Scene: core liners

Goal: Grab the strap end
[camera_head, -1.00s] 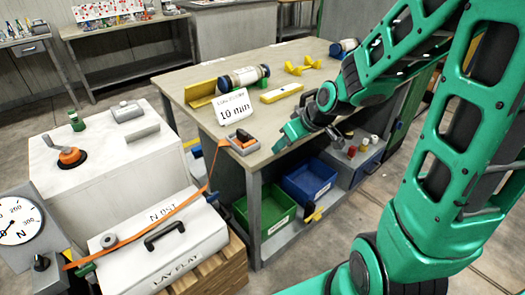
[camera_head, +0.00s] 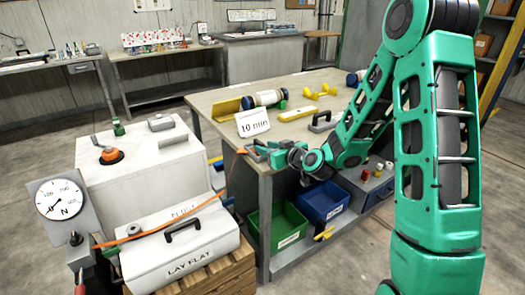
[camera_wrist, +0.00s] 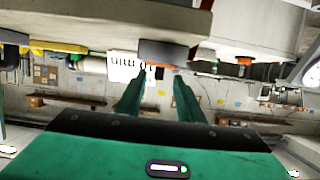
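An orange strap (camera_head: 170,229) runs across the white "LAY FLAT" case (camera_head: 190,257). It then rises toward the near left corner of the workbench (camera_head: 216,101). A dark buckle-like piece sits at that corner, partly behind my gripper (camera_head: 256,149). I cannot clearly make out the strap's free end. In the wrist view my gripper (camera_wrist: 162,72) has its two green fingers apart, with nothing clearly held. A dark grey rounded part (camera_wrist: 165,52) is just beyond and above the fingertips, with a small orange patch near it.
A white block (camera_head: 140,185) stands left of the bench, with a gauge (camera_head: 60,200) in front of it. Green (camera_head: 279,232) and blue (camera_head: 322,203) bins sit under the bench.

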